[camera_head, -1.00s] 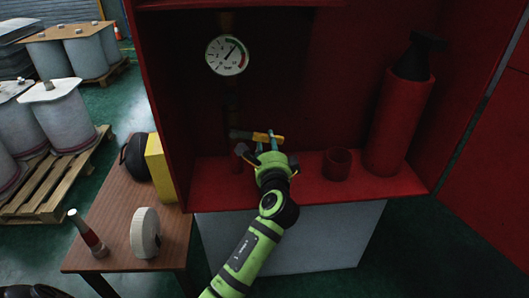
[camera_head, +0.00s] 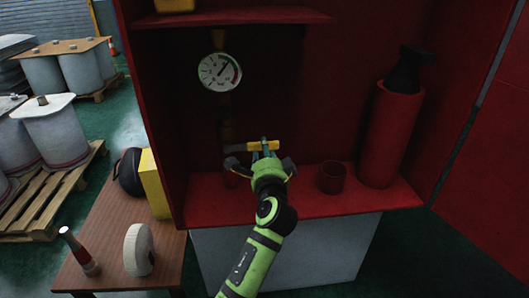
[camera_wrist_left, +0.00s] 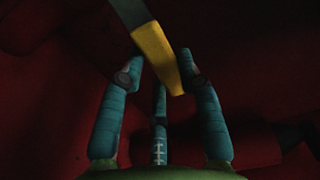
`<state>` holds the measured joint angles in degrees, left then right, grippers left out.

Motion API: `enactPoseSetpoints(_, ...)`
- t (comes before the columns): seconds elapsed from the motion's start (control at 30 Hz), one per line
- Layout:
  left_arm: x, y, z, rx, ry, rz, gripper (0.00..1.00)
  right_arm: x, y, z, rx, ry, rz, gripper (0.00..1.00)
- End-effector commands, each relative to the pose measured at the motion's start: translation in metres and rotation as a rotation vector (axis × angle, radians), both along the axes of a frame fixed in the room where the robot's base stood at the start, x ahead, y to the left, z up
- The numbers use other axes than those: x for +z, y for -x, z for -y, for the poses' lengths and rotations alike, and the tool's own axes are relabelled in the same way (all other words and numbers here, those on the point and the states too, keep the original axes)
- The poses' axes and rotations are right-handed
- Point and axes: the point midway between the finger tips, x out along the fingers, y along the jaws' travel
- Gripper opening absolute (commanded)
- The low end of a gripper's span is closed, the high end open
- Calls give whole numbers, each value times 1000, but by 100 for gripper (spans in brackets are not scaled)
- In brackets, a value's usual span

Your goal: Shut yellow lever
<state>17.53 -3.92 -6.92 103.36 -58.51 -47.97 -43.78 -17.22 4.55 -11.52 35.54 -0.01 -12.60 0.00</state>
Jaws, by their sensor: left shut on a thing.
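The yellow lever (camera_head: 263,145) is a yellow handle on a grey metal bar. It sticks out to the right from the dark vertical pipe (camera_head: 226,122) below the gauge and lies nearly level in the head view. My left gripper (camera_head: 266,153) is shut on the yellow handle from below and in front. In the left wrist view the handle (camera_wrist_left: 158,52) passes between the teal fingertips (camera_wrist_left: 163,66). The joint between lever and pipe is dark and hard to make out. My right gripper is in neither view.
A round pressure gauge (camera_head: 220,72) sits above the lever. The red cabinet floor (camera_head: 300,207) holds a red cup (camera_head: 332,177) and a red extinguisher (camera_head: 391,135) to the right. A wooden table (camera_head: 112,225) with a white wheel (camera_head: 139,250) stands at left.

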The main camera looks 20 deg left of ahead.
Motion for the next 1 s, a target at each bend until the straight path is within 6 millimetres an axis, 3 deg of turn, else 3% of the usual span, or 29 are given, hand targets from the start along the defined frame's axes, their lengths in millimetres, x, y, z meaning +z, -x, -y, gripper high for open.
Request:
enactPoseSetpoints(0.03, 6, 0, -1, -1, 6, 15, 39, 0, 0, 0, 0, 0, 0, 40)
enactPoseSetpoints(0.1, 6, 0, 0, -1, 5, 16, 60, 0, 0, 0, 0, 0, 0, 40)
enactPoseSetpoints(0.5, 2, 3, 3, -2, 3, 7, 60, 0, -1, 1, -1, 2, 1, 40)
enactPoseSetpoints(1.0, 3, 61, 38, -2, 3, 10, 60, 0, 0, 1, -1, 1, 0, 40)
